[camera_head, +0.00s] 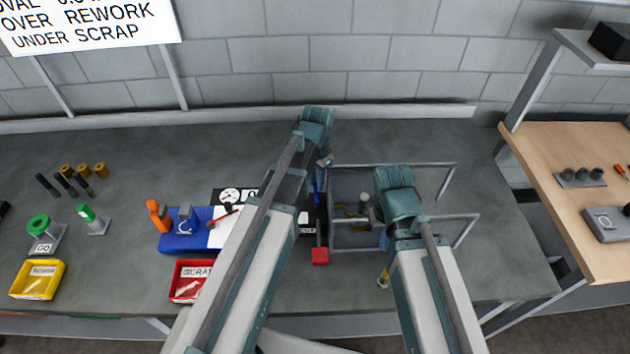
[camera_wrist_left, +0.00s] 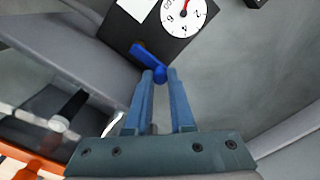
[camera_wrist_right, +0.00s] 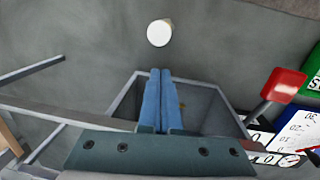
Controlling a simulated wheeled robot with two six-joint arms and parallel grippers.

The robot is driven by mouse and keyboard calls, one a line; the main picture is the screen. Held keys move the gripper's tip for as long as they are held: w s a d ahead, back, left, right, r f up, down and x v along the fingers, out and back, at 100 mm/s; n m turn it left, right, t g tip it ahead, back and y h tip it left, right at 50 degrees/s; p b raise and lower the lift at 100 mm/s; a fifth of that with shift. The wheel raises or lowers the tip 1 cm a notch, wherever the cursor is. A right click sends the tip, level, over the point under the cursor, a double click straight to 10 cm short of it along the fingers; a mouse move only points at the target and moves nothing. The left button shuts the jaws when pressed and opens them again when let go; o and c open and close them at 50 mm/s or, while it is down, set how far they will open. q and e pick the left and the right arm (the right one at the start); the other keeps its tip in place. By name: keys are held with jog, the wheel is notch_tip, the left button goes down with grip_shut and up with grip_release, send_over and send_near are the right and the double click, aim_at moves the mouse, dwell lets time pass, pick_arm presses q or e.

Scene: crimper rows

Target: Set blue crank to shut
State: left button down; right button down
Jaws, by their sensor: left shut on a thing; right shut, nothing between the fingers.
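The blue crank (camera_wrist_left: 146,54) shows in the left wrist view as a short blue arm in front of a black box with a white round dial (camera_wrist_left: 183,14). My left gripper (camera_wrist_left: 161,75) is shut on the hub end of the crank, and the fingers partly hide it. In the head view a bit of blue (camera_head: 317,188) shows below my left gripper (camera_head: 324,163), mostly hidden by my arm. My right gripper (camera_wrist_right: 160,72) is shut and empty, above the open grey bin in the right wrist view; it also shows in the head view (camera_head: 383,238).
A grey bin (camera_head: 350,241) with a wire frame stands right of the crank. A red-ended lever (camera_head: 320,256) sticks out toward the front edge. A small upright piece (camera_head: 383,281) stands in front.

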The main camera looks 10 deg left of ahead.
dwell(0.4)
pick_arm(q)
jog(key=c, duration=0.8)
grip_release()
jog(key=shift+o, duration=0.2)
